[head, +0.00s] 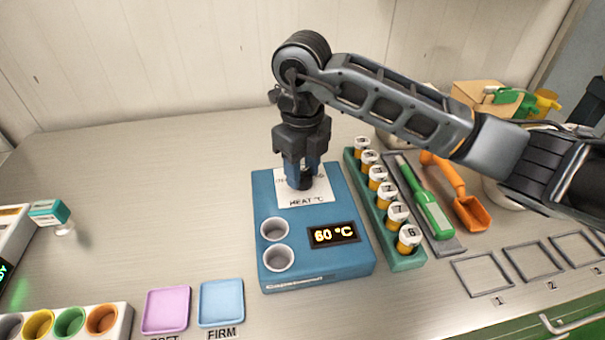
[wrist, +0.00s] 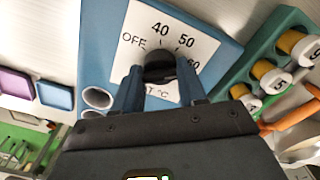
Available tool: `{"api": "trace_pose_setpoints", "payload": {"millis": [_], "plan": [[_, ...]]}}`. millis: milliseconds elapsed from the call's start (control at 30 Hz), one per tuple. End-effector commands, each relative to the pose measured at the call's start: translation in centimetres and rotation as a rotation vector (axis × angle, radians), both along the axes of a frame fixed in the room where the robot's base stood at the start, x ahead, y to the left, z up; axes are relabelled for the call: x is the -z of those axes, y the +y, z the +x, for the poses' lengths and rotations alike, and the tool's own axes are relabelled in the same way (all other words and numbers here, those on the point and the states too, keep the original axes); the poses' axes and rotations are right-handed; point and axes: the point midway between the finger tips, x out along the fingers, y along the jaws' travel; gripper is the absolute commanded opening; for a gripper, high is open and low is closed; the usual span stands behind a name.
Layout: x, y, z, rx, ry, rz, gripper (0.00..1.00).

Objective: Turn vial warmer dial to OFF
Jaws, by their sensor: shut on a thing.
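The vial warmer (head: 266,197) is a blue box with two empty wells (head: 278,257) and a display (head: 334,235) reading 60 °C. Its black dial (head: 305,183) sits on a white scale plate (head: 284,198); the dial also shows in the wrist view (wrist: 160,66). The plate there reads OFF, 40, 50 and 60. My gripper (head: 303,180) points down over the plate, with its blue fingers (wrist: 160,85) shut on the dial from both sides. The dial's pointer is too unclear to read.
A green rack (head: 408,262) of numbered, white-capped vials stands close to the warmer's right. A green-handled tool (head: 432,212) and an orange scoop (head: 470,212) lie beyond it. Pink (head: 166,310) and blue (head: 221,302) trays lie at front left.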

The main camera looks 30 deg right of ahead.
Motion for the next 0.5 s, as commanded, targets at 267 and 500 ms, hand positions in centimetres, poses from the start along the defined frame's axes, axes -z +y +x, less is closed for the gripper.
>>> {"api": "trace_pose_setpoints", "payload": {"millis": [267, 500], "plan": [[0.56, -0.19, 0.12, -0.256, -0.005, -0.006, 0.11], [0.58, -0.17, 0.10, -0.483, -0.004, -0.006, 0.11]]}}
